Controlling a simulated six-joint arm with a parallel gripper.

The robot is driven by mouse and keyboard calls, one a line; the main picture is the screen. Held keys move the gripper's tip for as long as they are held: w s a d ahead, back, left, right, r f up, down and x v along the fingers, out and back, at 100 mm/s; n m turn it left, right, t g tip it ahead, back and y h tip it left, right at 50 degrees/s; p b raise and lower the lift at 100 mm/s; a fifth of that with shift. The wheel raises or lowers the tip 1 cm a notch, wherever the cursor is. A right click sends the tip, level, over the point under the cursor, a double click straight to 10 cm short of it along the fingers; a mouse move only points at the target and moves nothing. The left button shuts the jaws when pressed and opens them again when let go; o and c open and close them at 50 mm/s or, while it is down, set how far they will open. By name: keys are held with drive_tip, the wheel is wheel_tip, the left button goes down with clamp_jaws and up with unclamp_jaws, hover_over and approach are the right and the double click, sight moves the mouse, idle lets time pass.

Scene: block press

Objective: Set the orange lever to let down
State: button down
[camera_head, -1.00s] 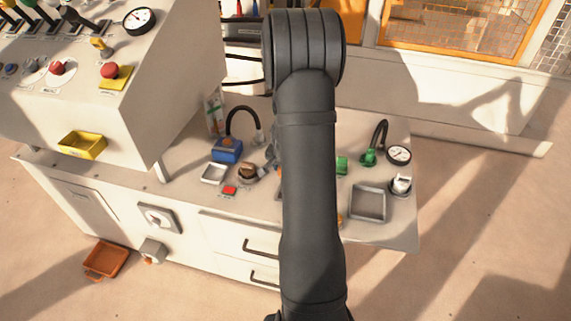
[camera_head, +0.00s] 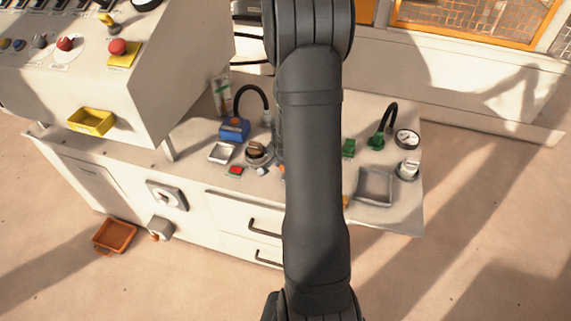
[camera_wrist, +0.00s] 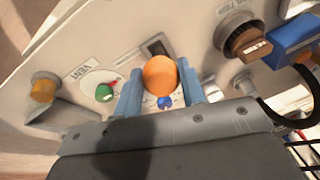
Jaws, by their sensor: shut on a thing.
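The orange lever shows its round orange knob (camera_wrist: 160,72) in the middle of the wrist view. My gripper (camera_wrist: 161,84) has a pale blue finger on each side of the knob and is shut on it. The lever's shaft is hidden behind the knob and the gripper, so I cannot tell its setting. In the head view my own dark arm covers the gripper and the lever.
In the wrist view a green knob (camera_wrist: 104,93) and an amber knob (camera_wrist: 43,90) lie left; a blue button (camera_wrist: 165,102) is just below the knob. A brown knob (camera_wrist: 250,42) and blue box (camera_wrist: 297,38) stand right. A grey tray (camera_head: 361,197) is on the bench.

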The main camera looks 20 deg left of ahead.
drive_tip(key=shift+s+d+f, duration=0.1)
drive_tip(key=shift+s+f, duration=0.25)
drive_tip(key=shift+s, duration=0.2)
drive_tip(key=c, duration=1.1)
unclamp_jaws()
drive_tip(key=shift+o, duration=1)
drive_tip(key=shift+w+r, duration=0.1)
drive_tip(key=shift+w, duration=0.05)
drive_tip(key=shift+r, duration=0.55)
drive_tip(key=v, duration=1.6)
drive_tip(key=shift+r, duration=0.2)
drive_tip(key=x, duration=1.6)
drive_tip(key=shift+f, duration=0.4)
